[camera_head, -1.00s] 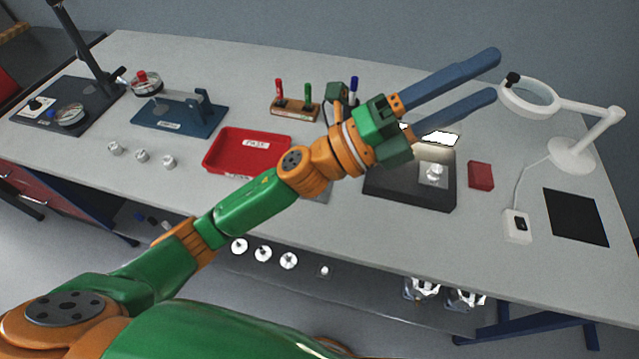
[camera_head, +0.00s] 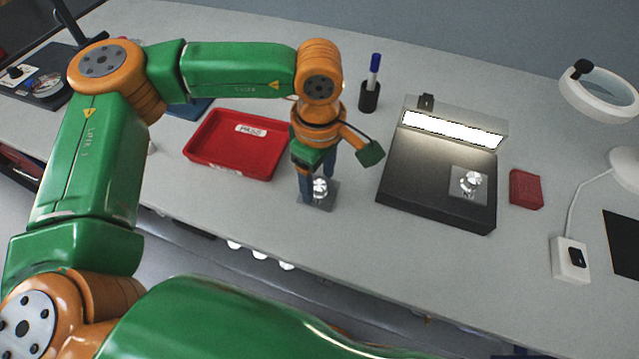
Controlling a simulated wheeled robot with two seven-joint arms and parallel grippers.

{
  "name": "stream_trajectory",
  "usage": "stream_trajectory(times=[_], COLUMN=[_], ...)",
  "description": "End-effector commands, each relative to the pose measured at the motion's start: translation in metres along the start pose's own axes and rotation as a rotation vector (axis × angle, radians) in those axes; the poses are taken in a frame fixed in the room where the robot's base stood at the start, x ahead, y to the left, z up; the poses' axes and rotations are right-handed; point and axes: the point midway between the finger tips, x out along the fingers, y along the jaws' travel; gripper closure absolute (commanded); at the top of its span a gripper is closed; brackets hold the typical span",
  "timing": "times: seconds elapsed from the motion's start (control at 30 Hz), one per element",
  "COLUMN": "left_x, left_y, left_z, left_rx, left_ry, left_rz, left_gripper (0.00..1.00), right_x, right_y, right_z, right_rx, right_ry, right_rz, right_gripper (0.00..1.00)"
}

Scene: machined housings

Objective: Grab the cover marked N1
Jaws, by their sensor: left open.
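My left gripper (camera_head: 316,187) points down in the middle of the table, its two blue fingers apart and low. A small silver part (camera_head: 320,188) on a square grey plate (camera_head: 326,203) shows at the fingertips, seemingly between them. I cannot tell whether the fingers touch it. A similar silver part (camera_head: 470,182) sits on a grey plate on the dark lit station to the right. I cannot read an N1 mark on either part, so I cannot tell which is the cover. My right gripper is not in view.
A red tray (camera_head: 207,160) with a label stands left of the gripper. The dark station (camera_head: 430,195) with a bright lamp (camera_head: 452,130) stands to the right, beside a red block (camera_head: 526,189). A pen holder (camera_head: 369,97) is behind. The table in front of the station is clear.

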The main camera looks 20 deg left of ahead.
Motion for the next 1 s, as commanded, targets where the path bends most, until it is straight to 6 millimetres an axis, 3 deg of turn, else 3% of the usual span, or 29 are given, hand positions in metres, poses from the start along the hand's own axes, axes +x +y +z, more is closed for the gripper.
stream_trajectory(times=[0.2, 0.4, 0.47, 0.83, 1.0], left_x=[0.003, 0.002, 0.002, -0.002, -0.030], left_y=[0.000, 0.000, 0.000, 0.001, 0.001], left_z=[0.001, 0.001, 0.001, 0.001, 0.001], left_rx=[0.000, 0.000, 0.000, -0.001, 0.002], left_ry=[-0.002, -0.003, -0.003, -0.002, -0.003], left_rz=[0.000, 0.000, 0.000, 0.002, 0.005], left_gripper=[0.33, 0.88, 1.00, 1.00, 1.00], right_x=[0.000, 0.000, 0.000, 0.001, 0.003], right_y=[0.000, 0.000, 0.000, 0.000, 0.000], right_z=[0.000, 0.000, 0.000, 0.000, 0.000], right_rx=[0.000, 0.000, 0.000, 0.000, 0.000], right_ry=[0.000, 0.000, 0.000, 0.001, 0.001], right_rz=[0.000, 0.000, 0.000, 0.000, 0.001], right_gripper=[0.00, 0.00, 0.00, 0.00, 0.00])
